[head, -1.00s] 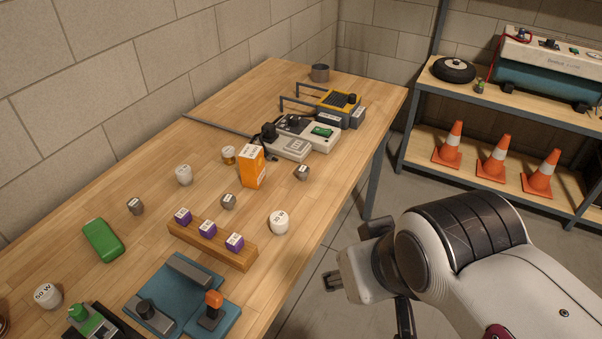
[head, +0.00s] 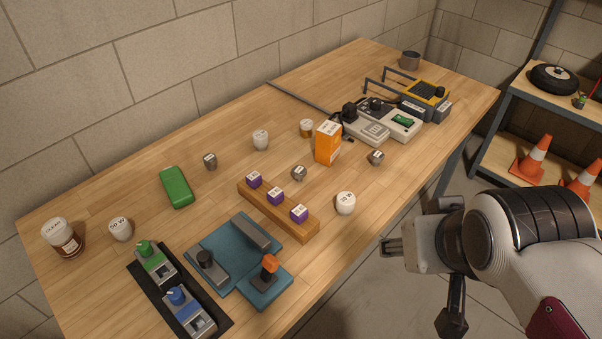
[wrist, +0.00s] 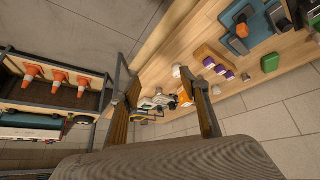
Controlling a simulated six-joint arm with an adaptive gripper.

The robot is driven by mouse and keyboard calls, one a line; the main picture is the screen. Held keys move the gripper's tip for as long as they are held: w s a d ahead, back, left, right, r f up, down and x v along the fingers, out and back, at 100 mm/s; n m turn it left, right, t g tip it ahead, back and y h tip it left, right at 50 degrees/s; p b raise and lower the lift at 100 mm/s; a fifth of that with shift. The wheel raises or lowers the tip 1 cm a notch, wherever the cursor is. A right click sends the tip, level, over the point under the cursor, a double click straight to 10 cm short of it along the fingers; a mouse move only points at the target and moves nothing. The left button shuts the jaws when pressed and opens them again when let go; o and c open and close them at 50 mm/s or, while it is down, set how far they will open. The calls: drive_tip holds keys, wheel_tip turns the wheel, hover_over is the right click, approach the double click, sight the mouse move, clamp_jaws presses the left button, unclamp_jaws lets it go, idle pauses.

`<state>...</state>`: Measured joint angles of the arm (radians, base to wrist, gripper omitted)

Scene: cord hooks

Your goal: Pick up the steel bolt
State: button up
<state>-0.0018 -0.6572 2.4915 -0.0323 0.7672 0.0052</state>
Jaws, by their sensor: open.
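Three small grey metal pieces with labelled tops lie on the workbench in the head view: one near the green case (head: 211,161), one behind the purple-block rack (head: 300,173), and one right of the orange box (head: 376,157). They are too small for me to tell which is the steel bolt. My gripper (head: 422,250) is off the bench's front edge at the right, apart from all of them. In the wrist view my gripper (wrist: 165,100) is open, with nothing between its fingers.
The wooden workbench (head: 130,190) carries a rack of purple blocks (head: 255,197), an orange box (head: 327,148), white jars (head: 345,203), a blue fixture (head: 225,262) and electrical devices (head: 402,123). A shelf with cones (head: 531,157) stands right. Bare wood lies at the back left.

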drive_tip(key=w+f+n+t, duration=0.1)
drive_tip(key=w+f+t, duration=0.1)
drive_tip(key=w, duration=1)
drive_tip(key=n+t+y, duration=0.2)
drive_tip(key=n+t, duration=0.1)
approach(301, 174)
drive_tip(key=d+r, duration=0.1)
drive_tip(key=d, duration=0.2)
drive_tip(key=d+r, duration=0.2)
drive_tip(key=d, duration=0.1)
drive_tip(key=s+d+r, duration=0.1)
drive_tip(key=d+r, duration=0.1)
drive_tip(key=d, duration=0.1)
drive_tip(key=w+a+f+y, duration=0.1)
drive_tip(key=a+f, duration=0.1)
drive_tip(key=w+a+f+y, duration=0.1)
drive_tip(key=a+f, duration=0.1)
drive_tip(key=w+a+f+n+y, duration=0.1)
drive_tip(key=a+f+y, duration=0.1)
drive_tip(key=f, duration=0.1)
drive_tip(key=shift+t, duration=0.4)
drive_tip(key=shift+a+f+y, duration=0.3)
drive_tip(key=shift+a, duration=0.2)
drive_tip(key=shift+w, duration=0.15)
drive_tip(key=shift+x, duration=1.2)
drive_tip(key=shift+w+f, duration=0.1)
